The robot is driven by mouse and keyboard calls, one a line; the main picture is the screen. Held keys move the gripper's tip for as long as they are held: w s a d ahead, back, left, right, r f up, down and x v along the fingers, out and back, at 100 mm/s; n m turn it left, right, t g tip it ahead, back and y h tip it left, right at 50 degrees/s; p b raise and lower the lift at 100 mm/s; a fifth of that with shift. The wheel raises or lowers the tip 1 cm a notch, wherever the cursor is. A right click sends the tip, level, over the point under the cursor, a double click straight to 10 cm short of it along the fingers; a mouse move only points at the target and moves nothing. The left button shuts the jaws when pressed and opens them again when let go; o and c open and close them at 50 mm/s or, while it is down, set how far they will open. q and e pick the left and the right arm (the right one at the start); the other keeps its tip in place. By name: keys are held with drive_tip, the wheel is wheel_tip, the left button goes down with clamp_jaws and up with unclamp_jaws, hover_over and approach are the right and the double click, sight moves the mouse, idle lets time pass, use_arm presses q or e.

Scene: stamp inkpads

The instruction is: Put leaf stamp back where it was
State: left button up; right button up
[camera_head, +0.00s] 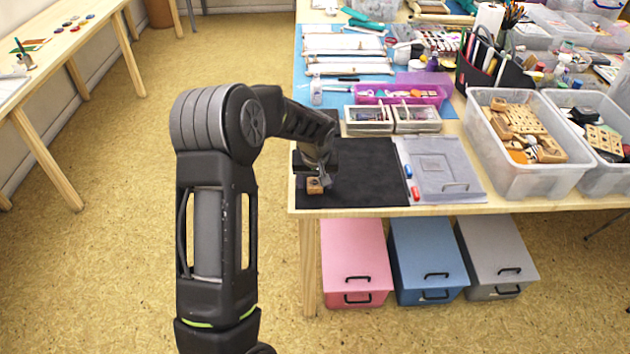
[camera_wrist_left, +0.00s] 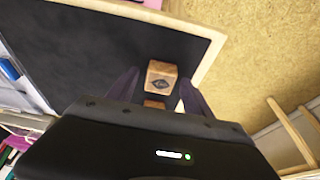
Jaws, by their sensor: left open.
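The leaf stamp (camera_head: 315,186) is a small wooden block on the black mat (camera_head: 365,175) near the table's left front corner. In the left wrist view the stamp (camera_wrist_left: 162,78) shows a dark leaf-like mark on its face. My left gripper (camera_head: 318,190) is down at the stamp, and in the wrist view its two dark fingers (camera_wrist_left: 155,88) stand apart on either side of it. The gripper is open. Whether the fingers touch the stamp cannot be told. My right gripper is not in view.
A grey tray (camera_head: 470,170) with red and blue pieces at its edge lies right of the mat. Clear-lidded boxes (camera_head: 368,118) stand behind it, and a clear bin of wooden blocks (camera_head: 505,180) stands further right. The table's front and left edges are close to the stamp.

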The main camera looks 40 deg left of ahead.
use_arm(q)
drive_tip(key=v, duration=1.2)
drive_tip(key=shift+r+b, duration=0.15)
drive_tip(key=shift+b, duration=0.15)
